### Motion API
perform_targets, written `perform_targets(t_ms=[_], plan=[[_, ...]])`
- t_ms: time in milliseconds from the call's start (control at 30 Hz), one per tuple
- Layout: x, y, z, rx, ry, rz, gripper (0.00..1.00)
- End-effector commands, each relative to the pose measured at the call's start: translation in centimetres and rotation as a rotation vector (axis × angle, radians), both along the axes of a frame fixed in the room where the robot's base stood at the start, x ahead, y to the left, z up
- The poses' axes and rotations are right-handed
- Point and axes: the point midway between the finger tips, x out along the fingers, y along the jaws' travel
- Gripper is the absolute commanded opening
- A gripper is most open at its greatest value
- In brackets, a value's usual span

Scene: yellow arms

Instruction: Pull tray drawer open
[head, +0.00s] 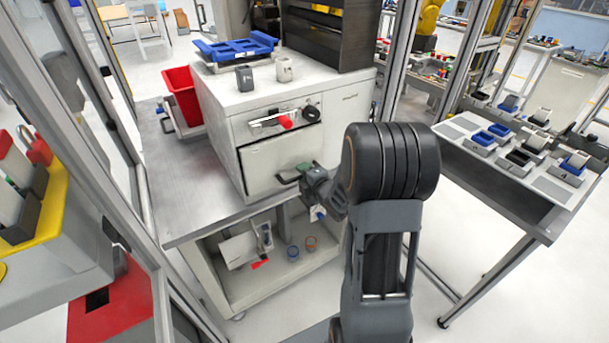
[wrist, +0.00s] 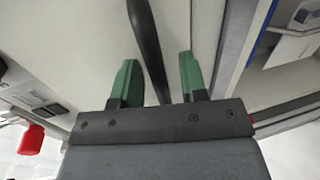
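The white cabinet (head: 235,100) stands on a metal table. Its large lower drawer front (head: 270,160) is a pale panel with a dark bar handle (head: 288,179) near its lower right. I cannot tell from here whether the drawer stands slightly out. My gripper (head: 303,172) is at this handle, partly hidden by my own arm. In the wrist view my gripper (wrist: 157,68) has two green fingers, spread apart. The black handle (wrist: 146,38) runs between them, with visible gaps to both fingers.
A red knob (head: 286,122) sits on the panel above the drawer. A red bin (head: 183,95) stands left of the cabinet, and a blue tray (head: 235,48) and two cups lie on top. An open shelf (head: 255,285) is below. A side table (head: 480,140) stands right.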

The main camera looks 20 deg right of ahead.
Motion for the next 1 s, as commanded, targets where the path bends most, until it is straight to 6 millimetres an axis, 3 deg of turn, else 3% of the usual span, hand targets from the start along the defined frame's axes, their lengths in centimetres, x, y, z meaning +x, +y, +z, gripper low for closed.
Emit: perform_targets(t_ms=[133, 533, 1000], plan=[[-0.01, 0.01, 0.0, 0.0, 0.0, 0.0, 0.38], [-0.03, 0.01, 0.01, 0.0, 0.0, 0.001, 0.0], [0.15, -0.05, -0.12, 0.0, 0.0, 0.001, 0.0]])
